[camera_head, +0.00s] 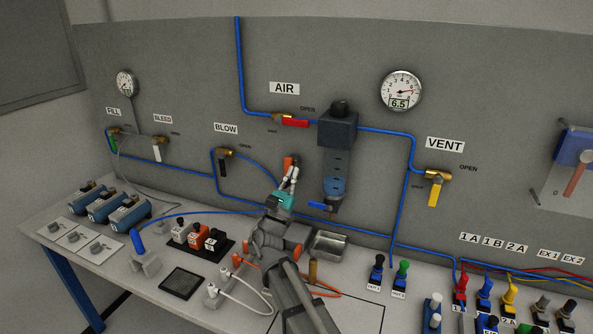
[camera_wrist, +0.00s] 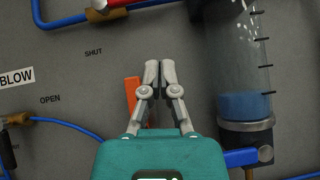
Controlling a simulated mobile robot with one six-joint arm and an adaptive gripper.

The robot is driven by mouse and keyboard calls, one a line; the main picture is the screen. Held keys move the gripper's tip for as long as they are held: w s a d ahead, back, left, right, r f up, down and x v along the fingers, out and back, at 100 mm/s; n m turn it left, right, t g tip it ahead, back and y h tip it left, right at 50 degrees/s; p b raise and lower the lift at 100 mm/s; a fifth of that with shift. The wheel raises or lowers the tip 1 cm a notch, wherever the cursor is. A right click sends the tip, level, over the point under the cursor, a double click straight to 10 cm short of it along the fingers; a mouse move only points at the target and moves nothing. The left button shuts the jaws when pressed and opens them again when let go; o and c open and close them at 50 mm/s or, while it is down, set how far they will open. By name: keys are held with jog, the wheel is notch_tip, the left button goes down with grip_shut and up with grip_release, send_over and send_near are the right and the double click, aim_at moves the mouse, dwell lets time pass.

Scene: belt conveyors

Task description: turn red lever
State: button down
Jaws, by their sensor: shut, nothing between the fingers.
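The red lever (camera_head: 295,123) sits on the brass AIR valve (camera_head: 280,117) on the grey panel. It lies about horizontal, pointing right from the valve, under the OPEN label. In the wrist view only its lower edge shows at the top, by the brass body (camera_wrist: 100,14). My gripper (camera_head: 292,169) is below the lever, apart from it, pointing up along the panel. In the wrist view its fingers (camera_wrist: 160,72) are shut and empty. An orange-red piece (camera_wrist: 131,93) shows just left of the fingers; I cannot tell whether they touch it.
The regulator with its clear blue-filled bowl (camera_head: 334,180) stands close right of my gripper, with a blue handle (camera_wrist: 246,157) below. The BLOW valve (camera_head: 224,152) is to the left, the yellow VENT lever (camera_head: 434,193) to the right. Blue hoses cross the panel.

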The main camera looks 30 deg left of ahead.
jog(key=b+v, duration=0.1)
jog(key=v, duration=0.2)
jog(key=shift+d+b, duration=0.15)
jog(key=shift+b, duration=0.2)
dwell(0.5)
